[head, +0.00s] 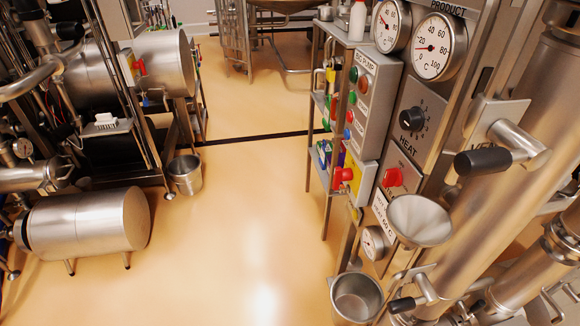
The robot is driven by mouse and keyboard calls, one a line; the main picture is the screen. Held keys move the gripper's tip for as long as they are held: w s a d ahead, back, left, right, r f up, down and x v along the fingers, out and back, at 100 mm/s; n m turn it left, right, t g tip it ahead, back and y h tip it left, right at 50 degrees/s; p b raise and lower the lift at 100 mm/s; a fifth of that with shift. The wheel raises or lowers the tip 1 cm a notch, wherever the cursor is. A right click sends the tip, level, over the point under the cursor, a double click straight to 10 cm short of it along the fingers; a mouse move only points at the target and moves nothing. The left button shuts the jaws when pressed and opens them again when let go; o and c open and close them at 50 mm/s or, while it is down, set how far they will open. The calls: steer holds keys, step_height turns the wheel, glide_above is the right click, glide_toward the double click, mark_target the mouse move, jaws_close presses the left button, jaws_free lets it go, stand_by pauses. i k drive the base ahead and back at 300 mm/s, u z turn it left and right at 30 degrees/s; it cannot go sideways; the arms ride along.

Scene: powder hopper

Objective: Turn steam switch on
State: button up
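No label that I can read says "steam", so I cannot tell which control is the steam switch. A red switch (392,177) sits on a grey panel (404,160) at right, below the HEAT knob. Another red knob (343,175) on a yellow plate (355,180) is just left of it, on the lower end of the pump panel. The black HEAT rotary knob (412,119) has numbers around it. A black-handled lever (483,161) sticks out on the right. My gripper is not in view.
The pump panel (372,85) carries several coloured buttons. Two round gauges (433,48) sit above. A steel funnel (420,221) and a steel pot (356,298) are below the panels. Left stand steel tanks (88,222) and a bucket (185,174). The middle floor (250,220) is clear.

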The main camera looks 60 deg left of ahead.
mark_target(393, 176)
steer(key=u, duration=0.7)
steer(key=k, duration=0.4)
steer(key=u, duration=0.65)
steer(key=i, duration=0.5)
steer(key=k, duration=0.5)
steer(key=z, duration=0.05)
steer(key=i, duration=0.5)
steer(key=u, duration=0.05)
